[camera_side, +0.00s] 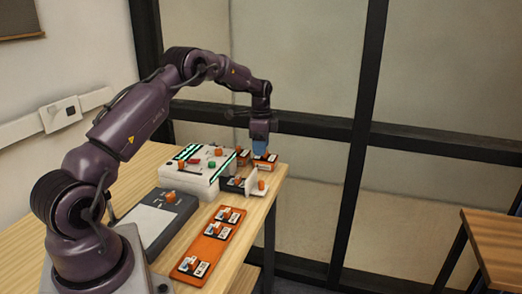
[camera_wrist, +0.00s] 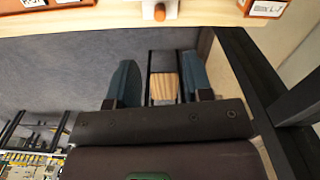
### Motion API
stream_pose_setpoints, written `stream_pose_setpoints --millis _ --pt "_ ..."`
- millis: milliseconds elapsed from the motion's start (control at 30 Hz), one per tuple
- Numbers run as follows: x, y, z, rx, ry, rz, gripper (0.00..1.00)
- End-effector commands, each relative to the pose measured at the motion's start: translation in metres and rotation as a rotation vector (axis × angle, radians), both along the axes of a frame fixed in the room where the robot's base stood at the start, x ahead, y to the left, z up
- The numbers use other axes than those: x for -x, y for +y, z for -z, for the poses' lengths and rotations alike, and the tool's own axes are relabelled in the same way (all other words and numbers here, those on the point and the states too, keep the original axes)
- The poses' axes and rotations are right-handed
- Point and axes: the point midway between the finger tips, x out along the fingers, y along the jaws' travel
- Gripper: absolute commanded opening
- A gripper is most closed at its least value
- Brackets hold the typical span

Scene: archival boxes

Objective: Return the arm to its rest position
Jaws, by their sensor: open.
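My gripper (camera_side: 259,147) hangs pointing down at the far end of the wooden table, at the end of my bent, outstretched arm. Its two blue-teal fingers stand apart with nothing between them in the wrist view (camera_wrist: 160,78). In the side view it is in front of or just above a small orange box (camera_side: 266,160); I cannot tell whether they touch. In the wrist view, the table edge (camera_wrist: 110,20) lies beyond the fingertips, with floor below.
A white box (camera_side: 196,172) with coloured knobs, a grey box (camera_side: 158,216) and an orange tray (camera_side: 211,246) with labelled pieces stand on the table. A dark-framed glass wall (camera_side: 440,145) is behind. Another wooden table (camera_side: 500,240) is at right.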

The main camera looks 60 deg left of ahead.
Motion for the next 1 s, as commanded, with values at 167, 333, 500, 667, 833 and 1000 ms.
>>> stream_pose_setpoints --millis 167,333,500,667,833,1000 --pt "0.000 0.000 0.000 0.000 0.000 -0.003 0.46" --pt "-0.001 0.000 0.002 -0.004 -0.005 -0.105 0.46" --pt "0.024 -0.019 0.015 0.023 0.055 -0.336 0.46" --pt "0.040 -0.053 -0.017 0.015 0.053 -0.492 0.46" --pt "0.061 -0.099 -0.063 0.001 0.019 -0.620 0.46" --pt "0.098 -0.156 -0.112 -0.004 -0.048 -0.724 0.46"
